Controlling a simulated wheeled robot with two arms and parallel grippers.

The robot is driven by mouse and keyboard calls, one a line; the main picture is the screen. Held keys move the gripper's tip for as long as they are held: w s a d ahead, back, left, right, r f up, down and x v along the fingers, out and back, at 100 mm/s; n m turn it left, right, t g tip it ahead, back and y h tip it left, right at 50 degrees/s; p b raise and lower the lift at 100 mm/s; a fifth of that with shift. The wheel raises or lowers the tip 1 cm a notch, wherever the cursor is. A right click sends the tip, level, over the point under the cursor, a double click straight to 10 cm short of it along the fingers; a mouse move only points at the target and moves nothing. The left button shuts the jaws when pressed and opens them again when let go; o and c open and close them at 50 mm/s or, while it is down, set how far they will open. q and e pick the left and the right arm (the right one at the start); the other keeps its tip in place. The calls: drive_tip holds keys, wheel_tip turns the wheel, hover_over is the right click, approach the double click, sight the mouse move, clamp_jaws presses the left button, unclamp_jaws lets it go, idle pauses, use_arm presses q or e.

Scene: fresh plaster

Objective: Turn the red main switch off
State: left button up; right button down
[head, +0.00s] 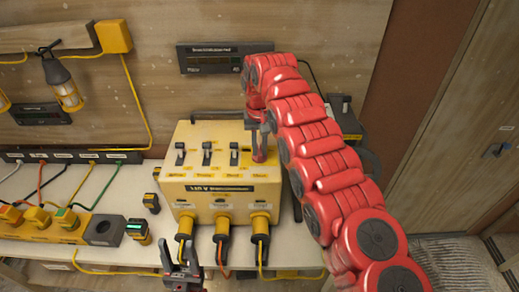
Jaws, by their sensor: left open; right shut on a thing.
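A yellow power box (215,197) stands on the bench with a row of black toggle switches (207,153) on its sloped top. The red main switch (259,153) is at the right end of that row. My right gripper (258,132) reaches down from above and is shut on the red switch, hiding its upper part. I cannot tell clearly which way its lever is set. My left gripper (182,268) is open and empty, low in front of the box near its plugs.
Plugs with cables (222,228) stick out of the box's front. A yellow power strip (50,225) with coloured cables lies at the left. A small yellow-black device (138,230) stands left of the box. A dark panel (215,57) is on the wall behind.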

drive_tip(key=n, duration=0.4)
drive_tip(key=shift+w+r, duration=0.1)
drive_tip(key=shift+r, duration=0.05)
drive_tip(key=shift+n, duration=2.2)
drive_tip(key=c, duration=0.8)
unclamp_jaws()
